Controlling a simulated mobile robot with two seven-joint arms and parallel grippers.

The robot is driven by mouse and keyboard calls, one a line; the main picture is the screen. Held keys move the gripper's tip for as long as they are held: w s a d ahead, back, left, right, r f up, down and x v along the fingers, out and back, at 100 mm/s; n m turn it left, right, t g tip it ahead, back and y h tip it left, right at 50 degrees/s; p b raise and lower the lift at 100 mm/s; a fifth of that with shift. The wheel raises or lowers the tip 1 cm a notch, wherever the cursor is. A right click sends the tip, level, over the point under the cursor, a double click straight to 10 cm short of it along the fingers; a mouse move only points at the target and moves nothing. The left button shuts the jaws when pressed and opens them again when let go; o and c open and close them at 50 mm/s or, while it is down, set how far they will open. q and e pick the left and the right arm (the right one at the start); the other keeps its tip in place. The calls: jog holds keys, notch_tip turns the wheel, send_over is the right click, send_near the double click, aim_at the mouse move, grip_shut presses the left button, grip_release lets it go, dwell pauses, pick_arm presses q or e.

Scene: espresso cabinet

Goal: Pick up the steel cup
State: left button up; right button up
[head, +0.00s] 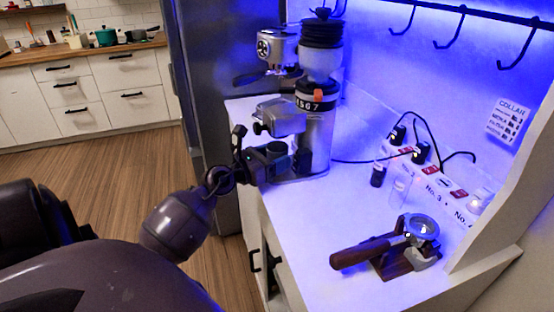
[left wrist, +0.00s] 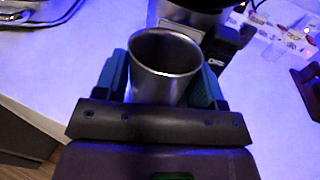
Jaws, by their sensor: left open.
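The steel cup (left wrist: 165,62) stands upright in the left wrist view, its open, empty-looking mouth facing the camera. My left gripper (left wrist: 162,78) is open, with one teal-padded finger on each side of the cup. The cup is between the fingers; I cannot tell whether either pad touches it. In the head view my left gripper (head: 268,158) is over the counter's left edge, just in front of the grinder. There I cannot make out the cup clearly among the gripper and grinder parts. My right gripper is not in view.
The grinder (head: 316,132) stands close behind the gripper, with an espresso machine (head: 278,48) further back. A portafilter (head: 419,228) rests on a wooden stand at the right. A power strip (head: 440,186) with cables lies along the wall. The white counter (head: 330,215) is clear in front.

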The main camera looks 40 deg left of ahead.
pick_arm(q)
jog(key=shift+w, duration=0.45)
jog(key=c, duration=0.6)
jog(key=shift+r, duration=0.1)
